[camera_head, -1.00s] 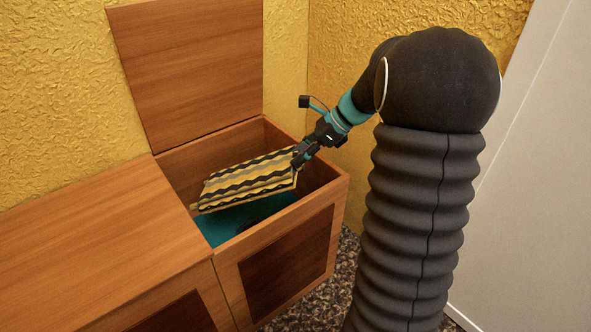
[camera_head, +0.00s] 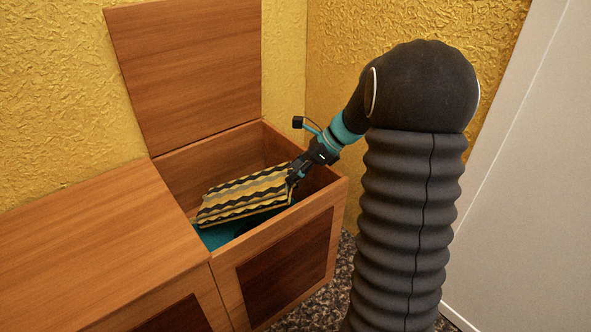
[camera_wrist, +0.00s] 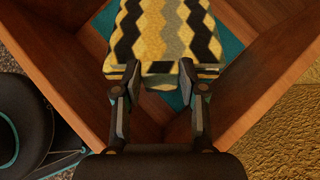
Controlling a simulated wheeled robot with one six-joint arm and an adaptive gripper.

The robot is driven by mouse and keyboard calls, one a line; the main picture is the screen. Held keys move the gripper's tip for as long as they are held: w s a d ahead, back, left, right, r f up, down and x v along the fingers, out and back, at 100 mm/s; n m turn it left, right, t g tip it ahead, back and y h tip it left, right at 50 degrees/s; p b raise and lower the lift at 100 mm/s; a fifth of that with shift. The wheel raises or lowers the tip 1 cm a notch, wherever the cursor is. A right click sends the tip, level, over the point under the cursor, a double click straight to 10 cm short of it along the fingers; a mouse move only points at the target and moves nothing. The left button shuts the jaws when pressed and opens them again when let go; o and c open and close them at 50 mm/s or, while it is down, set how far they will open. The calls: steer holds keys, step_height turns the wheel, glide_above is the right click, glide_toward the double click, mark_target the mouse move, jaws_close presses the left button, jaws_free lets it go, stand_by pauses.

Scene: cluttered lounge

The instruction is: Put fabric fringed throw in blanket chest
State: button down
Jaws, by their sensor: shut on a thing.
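The fringed throw (camera_head: 243,195) is a folded bundle with yellow, black and grey zigzag stripes. My gripper (camera_head: 292,180) is shut on its right end and holds it inside the open blanket chest (camera_head: 282,230), tilted a little. In the wrist view, my gripper (camera_wrist: 159,83) has one finger on each side of the near end of the throw (camera_wrist: 163,35). The wooden chest has its lid (camera_head: 190,75) raised upright. Its teal bottom shows below the throw; whether the throw touches it, I cannot tell. In the wrist view, the chest walls (camera_wrist: 262,95) surround the throw.
A closed wooden cabinet top (camera_head: 90,245) adjoins the chest on the left and is bare. A yellow textured wall (camera_head: 50,100) stands behind. A pale panel (camera_head: 530,200) is at the right. Speckled floor (camera_head: 310,305) shows in front.

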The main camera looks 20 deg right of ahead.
steer(key=shift+f, duration=0.4)
steer(key=c, duration=0.6)
jaws_free()
steer(key=shift+c, duration=0.2)
steer(key=shift+r, duration=0.1)
steer(key=shift+r, duration=0.3)
steer(key=p+v, duration=0.2)
steer(key=v, duration=1)
steer(key=s+a+r+n+h, duration=0.4)
steer(key=s+a+n, duration=0.5)
steer(key=s+a, duration=0.15)
steer(key=s+a+n+t+h, duration=0.2)
steer(key=s+a+n, duration=0.3)
steer(key=s+n, duration=0.9)
steer(key=shift+f+h, duration=0.45)
steer(key=shift+h, duration=0.45)
